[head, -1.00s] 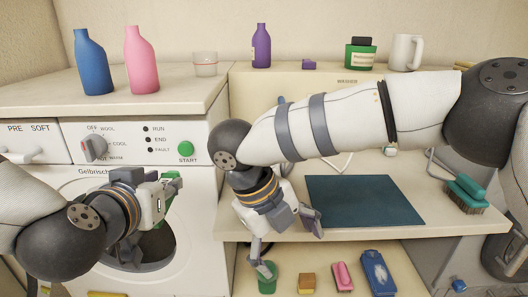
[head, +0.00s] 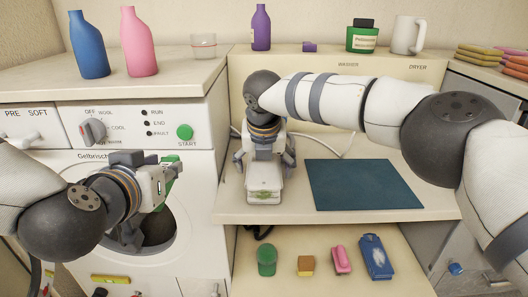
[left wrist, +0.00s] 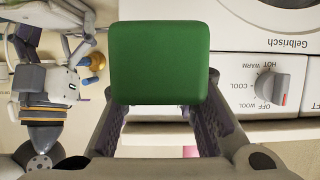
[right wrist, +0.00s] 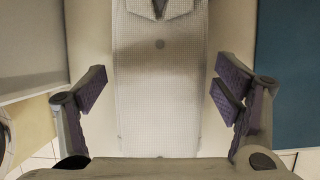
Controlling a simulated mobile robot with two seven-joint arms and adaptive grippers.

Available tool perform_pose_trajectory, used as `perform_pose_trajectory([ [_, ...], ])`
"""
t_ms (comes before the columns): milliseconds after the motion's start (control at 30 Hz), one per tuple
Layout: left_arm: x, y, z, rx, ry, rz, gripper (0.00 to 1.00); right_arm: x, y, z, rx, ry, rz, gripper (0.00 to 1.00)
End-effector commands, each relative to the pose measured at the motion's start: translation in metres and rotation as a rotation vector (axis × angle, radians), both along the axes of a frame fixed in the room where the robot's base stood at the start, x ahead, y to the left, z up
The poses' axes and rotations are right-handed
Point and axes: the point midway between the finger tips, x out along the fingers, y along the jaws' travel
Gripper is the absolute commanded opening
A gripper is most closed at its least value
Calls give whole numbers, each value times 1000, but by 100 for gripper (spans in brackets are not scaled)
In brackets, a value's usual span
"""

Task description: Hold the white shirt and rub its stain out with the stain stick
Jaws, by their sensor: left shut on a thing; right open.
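My left gripper (head: 168,180) is shut on a green block (left wrist: 160,62), in front of the washer; I cannot tell if this block is the stain stick. My right gripper (head: 265,165) hangs over the worktop, left of the teal mat. In the right wrist view its fingers (right wrist: 165,95) are wide open, one on each side of a pale, fine-checked strip (right wrist: 160,95) that looks like the folded white shirt. A collar-like shape shows at the strip's top, with a small dark round spot (right wrist: 160,44) below it.
The teal mat (head: 365,185) lies bare on the worktop. A green round item (head: 266,260), a yellow-brown block (head: 306,266), a pink item (head: 341,260) and a blue item (head: 376,257) lie on the lower shelf. Bottles and a mug (head: 407,35) stand behind.

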Motion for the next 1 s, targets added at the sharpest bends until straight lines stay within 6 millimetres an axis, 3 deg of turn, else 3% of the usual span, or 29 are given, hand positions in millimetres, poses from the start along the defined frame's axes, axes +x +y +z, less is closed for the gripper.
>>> perform_pose_trajectory([
  [367,0,0,1,0,-2,0,0,3,0,-8,-1,-1,2,81],
  [600,0,0,1,0,-2,0,0,3,0,-8,-1,-1,2,29],
  [1000,0,0,1,0,-1,0,0,3,0,-8,-1,0,2,29],
])
